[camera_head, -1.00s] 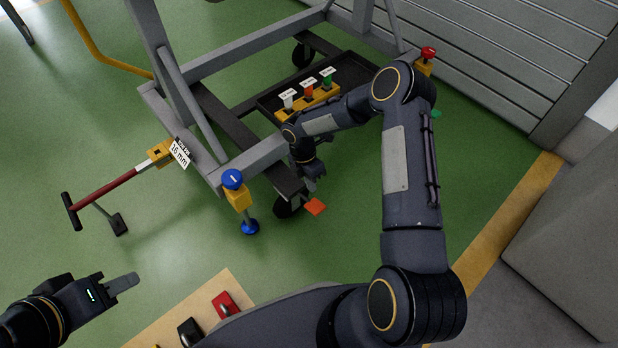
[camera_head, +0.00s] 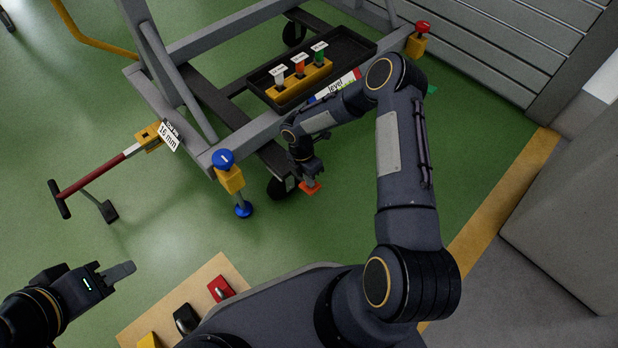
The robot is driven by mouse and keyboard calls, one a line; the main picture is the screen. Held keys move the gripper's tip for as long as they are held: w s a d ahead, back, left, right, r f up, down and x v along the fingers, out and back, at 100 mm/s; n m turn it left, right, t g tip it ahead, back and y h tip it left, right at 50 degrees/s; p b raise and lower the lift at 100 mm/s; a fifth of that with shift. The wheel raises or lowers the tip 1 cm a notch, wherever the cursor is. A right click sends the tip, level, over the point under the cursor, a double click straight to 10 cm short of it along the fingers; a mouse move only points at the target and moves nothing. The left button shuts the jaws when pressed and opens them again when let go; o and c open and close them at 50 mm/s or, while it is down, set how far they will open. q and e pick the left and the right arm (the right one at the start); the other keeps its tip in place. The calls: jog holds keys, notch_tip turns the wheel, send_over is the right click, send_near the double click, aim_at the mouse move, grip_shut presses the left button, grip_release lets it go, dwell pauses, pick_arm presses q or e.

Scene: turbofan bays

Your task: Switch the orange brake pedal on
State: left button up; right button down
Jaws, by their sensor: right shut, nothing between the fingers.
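The orange brake pedal (camera_head: 311,188) is a small flat orange plate beside the dark caster wheel (camera_head: 281,187) at the grey stand's near corner. My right gripper (camera_head: 312,180) is shut and empty, pointing down. Its fingertips are over the pedal and hide part of it; I cannot tell whether they touch it. The pedal's tilt is too small to tell. My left gripper (camera_head: 122,271) is at the lower left, far from the pedal, seen side-on, so its finger gap is hidden.
The grey stand (camera_head: 262,127) has a blue-knobbed jack (camera_head: 231,180) left of my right gripper. A red tow bar (camera_head: 95,178) sticks out left. A black tray (camera_head: 340,50) holds several labelled items. A board (camera_head: 215,268) with coloured parts lies in front. Green floor is clear between.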

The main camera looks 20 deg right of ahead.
aim_at(314, 191)
pick_arm(q)
jog(key=shift+f, duration=0.1)
pick_arm(e)
jog(key=shift+f, duration=0.15)
jog(key=shift+s+d+f+b, duration=0.1)
jog(key=shift+s+f+b, duration=0.3)
jog(key=shift+f, duration=0.2)
jog(key=shift+s+d+f+b, duration=0.1)
jog(key=shift+s+f+b, duration=0.2)
jog(key=shift+f, duration=0.3)
pick_arm(q)
jog(key=shift+f+b, duration=0.8)
jog(key=shift+f, duration=0.65)
pick_arm(e)
jog(key=shift+x, duration=1.2)
jog(key=shift+f, duration=0.2)
jog(key=shift+r, duration=0.1)
